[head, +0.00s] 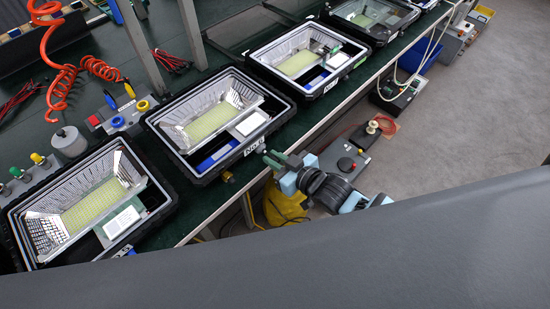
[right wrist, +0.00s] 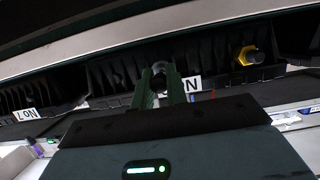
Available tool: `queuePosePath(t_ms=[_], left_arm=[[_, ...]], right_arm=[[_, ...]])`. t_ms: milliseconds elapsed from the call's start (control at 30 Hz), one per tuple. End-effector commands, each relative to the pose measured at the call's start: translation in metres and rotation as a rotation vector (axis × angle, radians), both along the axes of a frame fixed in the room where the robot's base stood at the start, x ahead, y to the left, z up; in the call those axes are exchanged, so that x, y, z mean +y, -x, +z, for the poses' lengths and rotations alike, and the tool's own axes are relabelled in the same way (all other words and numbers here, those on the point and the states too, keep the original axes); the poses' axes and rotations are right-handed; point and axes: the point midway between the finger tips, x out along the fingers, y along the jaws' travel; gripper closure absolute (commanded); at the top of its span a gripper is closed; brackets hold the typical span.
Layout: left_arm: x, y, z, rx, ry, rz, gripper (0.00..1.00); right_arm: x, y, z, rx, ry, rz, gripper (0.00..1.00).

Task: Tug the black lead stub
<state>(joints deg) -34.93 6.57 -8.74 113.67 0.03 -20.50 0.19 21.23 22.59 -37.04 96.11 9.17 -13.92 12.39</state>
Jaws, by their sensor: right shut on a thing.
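My right gripper (head: 272,158) reaches up from the bench's front edge to the front wall of the middle floodlight housing (head: 150,122), next to its white number label (head: 254,146). In the right wrist view its two green fingers (right wrist: 159,84) are shut on the black lead stub (right wrist: 159,68), which sticks out of the black housing wall. The fingers and the dark wall hide most of the stub. In the head view the stub is too small to make out. My left gripper is not in view.
A brass-coloured gland (head: 228,177) sticks out of the same housing; it also shows in the right wrist view (right wrist: 247,56). More open housings stand in a row on the green bench. A yellow bag (head: 285,205) and a grey box (head: 345,160) lie below the edge.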

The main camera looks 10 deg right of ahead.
Motion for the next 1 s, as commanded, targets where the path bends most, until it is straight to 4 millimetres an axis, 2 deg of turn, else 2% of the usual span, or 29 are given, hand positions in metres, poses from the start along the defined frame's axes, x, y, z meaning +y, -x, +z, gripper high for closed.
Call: queuePosePath(t_ms=[367,400,600,867,1000], left_arm=[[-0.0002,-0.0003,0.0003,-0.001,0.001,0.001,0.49],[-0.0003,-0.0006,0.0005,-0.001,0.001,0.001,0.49],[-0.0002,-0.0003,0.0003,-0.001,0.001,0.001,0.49],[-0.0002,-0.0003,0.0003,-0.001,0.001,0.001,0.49],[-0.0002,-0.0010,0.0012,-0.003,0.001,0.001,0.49]], right_arm=[[-0.0004,0.0007,-0.0002,0.000,0.001,0.000,1.00],[-0.0006,0.0009,-0.0002,0.000,0.001,0.000,0.84],[-0.0006,0.0009,-0.0003,0.000,0.001,0.000,0.60],[-0.0009,0.0013,0.0000,0.000,0.000,0.000,0.60],[-0.0068,0.0088,0.0024,0.000,0.002,-0.001,0.60]])
